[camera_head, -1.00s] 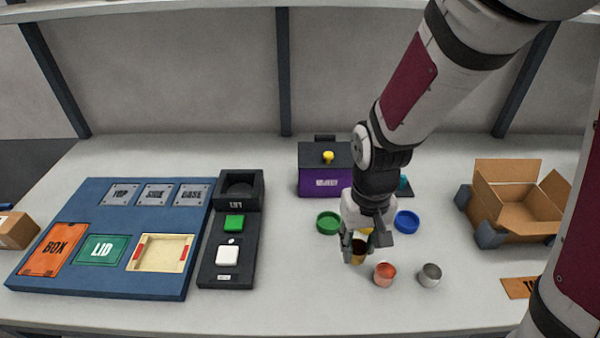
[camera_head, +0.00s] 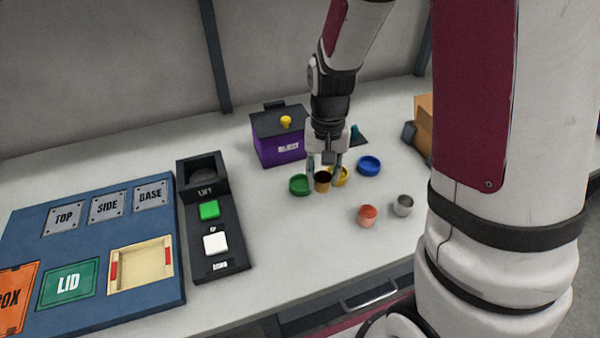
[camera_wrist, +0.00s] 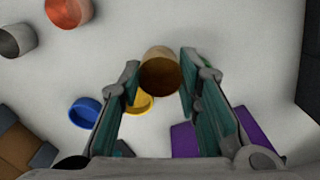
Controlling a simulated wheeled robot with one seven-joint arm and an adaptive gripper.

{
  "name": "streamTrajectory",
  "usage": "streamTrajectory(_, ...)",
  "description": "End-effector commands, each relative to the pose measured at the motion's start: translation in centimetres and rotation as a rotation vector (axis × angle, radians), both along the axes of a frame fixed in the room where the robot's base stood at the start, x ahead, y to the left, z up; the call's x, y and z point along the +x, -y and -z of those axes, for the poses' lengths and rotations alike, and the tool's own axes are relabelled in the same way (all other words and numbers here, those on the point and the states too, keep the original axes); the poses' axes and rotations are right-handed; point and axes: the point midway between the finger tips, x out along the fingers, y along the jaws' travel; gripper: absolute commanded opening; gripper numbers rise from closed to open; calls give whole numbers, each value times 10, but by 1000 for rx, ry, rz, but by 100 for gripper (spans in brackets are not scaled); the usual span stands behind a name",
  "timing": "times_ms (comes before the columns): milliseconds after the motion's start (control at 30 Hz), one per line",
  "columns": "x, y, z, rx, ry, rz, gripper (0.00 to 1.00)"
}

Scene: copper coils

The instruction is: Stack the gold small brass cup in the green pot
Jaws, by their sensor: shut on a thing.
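The gold small brass cup (camera_head: 322,186) is held between the two fingers of my gripper (camera_head: 324,174). In the wrist view the cup (camera_wrist: 160,72) shows between the teal finger pads, its dark opening towards the camera. The green pot (camera_head: 299,185) is a low round dish on the table, just left of the cup in the head view. The cup appears close to its right side, not in it.
A yellow dish (camera_head: 341,178) lies right behind the cup, and a blue dish (camera_head: 369,166) lies further right. A copper-red cup (camera_head: 367,215) and a grey metal cup (camera_head: 403,205) stand in front. A purple box (camera_head: 280,148) stands behind.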

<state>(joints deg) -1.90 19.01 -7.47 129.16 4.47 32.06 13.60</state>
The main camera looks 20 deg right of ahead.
Motion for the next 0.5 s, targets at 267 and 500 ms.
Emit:
streamTrajectory(267,51,-26,6,-1,0,-2,10)
streamTrajectory(500,60,-31,12,0,-2,0,10)
